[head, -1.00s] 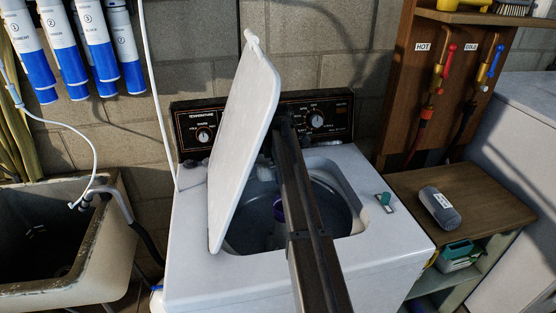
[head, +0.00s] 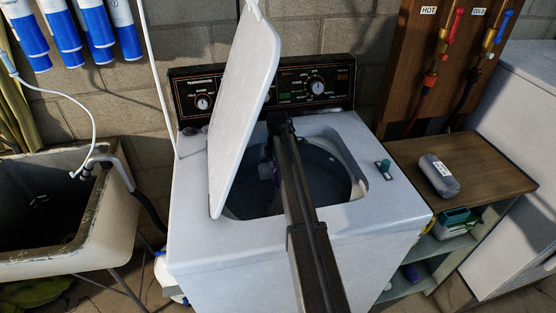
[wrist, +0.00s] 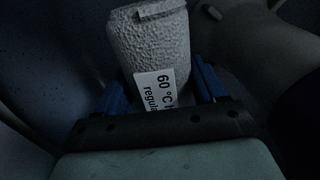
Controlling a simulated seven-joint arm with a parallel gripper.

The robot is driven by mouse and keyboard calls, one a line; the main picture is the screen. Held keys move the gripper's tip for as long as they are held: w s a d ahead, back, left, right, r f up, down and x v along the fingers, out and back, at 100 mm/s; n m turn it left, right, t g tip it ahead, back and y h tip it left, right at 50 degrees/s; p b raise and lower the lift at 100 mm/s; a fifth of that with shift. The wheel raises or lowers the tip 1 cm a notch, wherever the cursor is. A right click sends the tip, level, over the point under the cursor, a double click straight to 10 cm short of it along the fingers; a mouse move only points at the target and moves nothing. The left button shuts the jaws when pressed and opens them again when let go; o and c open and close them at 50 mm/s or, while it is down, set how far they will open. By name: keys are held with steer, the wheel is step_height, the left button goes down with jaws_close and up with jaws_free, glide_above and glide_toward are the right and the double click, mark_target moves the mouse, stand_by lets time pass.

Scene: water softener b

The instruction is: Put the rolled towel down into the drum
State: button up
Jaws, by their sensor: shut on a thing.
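In the wrist view, the rolled towel (wrist: 160,42) is a grey, rough roll with a white label reading "60 °C". My gripper (wrist: 160,85) is shut on it, with a blue finger on each side. Dark speckled drum wall surrounds it, and a grey post, probably the agitator, stands to the right. In the head view, the drum (head: 328,178) shows through the washer's open top. My arm reaches down into this opening. I cannot tell whether the towel touches the drum floor.
The raised white lid (head: 240,110) leans on the left of the opening, close to my arm. A wooden-topped shelf (head: 480,165) at right holds another grey labelled roll (head: 438,176). A sink (head: 70,225) stands at left. A green-and-white piece (head: 384,169) is on the washer top.

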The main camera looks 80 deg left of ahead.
steer(key=shift+f, duration=1.75)
steer(key=o, duration=1.2)
steer(key=shift+r, duration=0.1)
step_height(320, 180, up, 14)
steer(key=shift+f, duration=0.25)
